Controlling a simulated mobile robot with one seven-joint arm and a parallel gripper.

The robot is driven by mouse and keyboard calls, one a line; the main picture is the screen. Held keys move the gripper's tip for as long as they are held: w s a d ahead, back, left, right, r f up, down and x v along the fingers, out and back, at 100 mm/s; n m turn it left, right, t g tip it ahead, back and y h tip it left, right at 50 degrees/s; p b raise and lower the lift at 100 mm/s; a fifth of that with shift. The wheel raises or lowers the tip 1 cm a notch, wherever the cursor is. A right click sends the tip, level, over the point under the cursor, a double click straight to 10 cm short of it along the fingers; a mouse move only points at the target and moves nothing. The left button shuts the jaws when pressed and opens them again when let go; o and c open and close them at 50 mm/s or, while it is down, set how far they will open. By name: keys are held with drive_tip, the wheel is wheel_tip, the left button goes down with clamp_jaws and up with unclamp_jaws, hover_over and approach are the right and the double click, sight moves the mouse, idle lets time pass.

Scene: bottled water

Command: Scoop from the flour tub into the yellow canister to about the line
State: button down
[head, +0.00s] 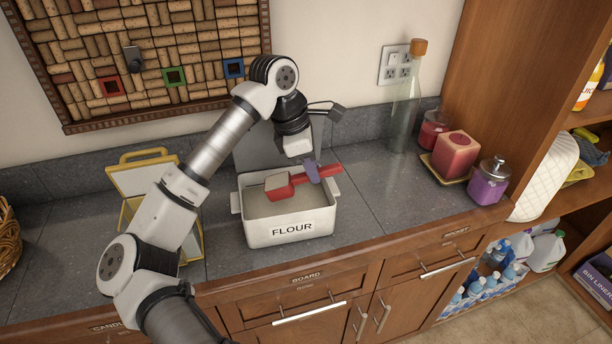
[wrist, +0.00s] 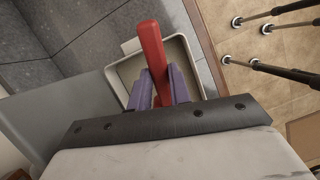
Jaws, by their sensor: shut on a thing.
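The white flour tub (head: 290,228), marked FLOUR, stands open on the counter with pale flour inside. My gripper (head: 312,173) has purple fingers shut on the handle of a red scoop (head: 279,190). The scoop is over the tub opening, and its bowl shows a pale, flour-coloured fill. In the wrist view the red handle (wrist: 150,50) runs between the purple fingers, with the tub rim (wrist: 116,82) beyond; the bowl is hidden there. The yellow canister (head: 150,154), yellow-framed with clear walls and a raised lid, stands left of the tub. My arm hides much of it, including any line.
A tall corked glass bottle (head: 405,105), a red jar (head: 434,128), a red candle (head: 455,153) and a purple jar (head: 489,182) stand to the right. A grey upright panel (head: 262,155) is behind the tub. The counter right of the tub is clear.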

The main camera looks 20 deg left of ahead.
drive_tip(key=d+r+y, duration=0.2)
drive_tip(key=w+d+r+g+y, duration=0.1)
drive_tip(key=r, duration=0.1)
drive_tip(key=shift+w+d+r+y, duration=0.15)
drive_tip(key=shift+w+d+y, duration=0.05)
drive_tip(key=shift+d+y, duration=0.2)
drive_tip(key=shift+w+d+r, duration=0.1)
drive_tip(key=shift+d+r, duration=0.2)
drive_tip(key=shift+r, duration=0.55)
drive_tip(key=shift+a, duration=0.1)
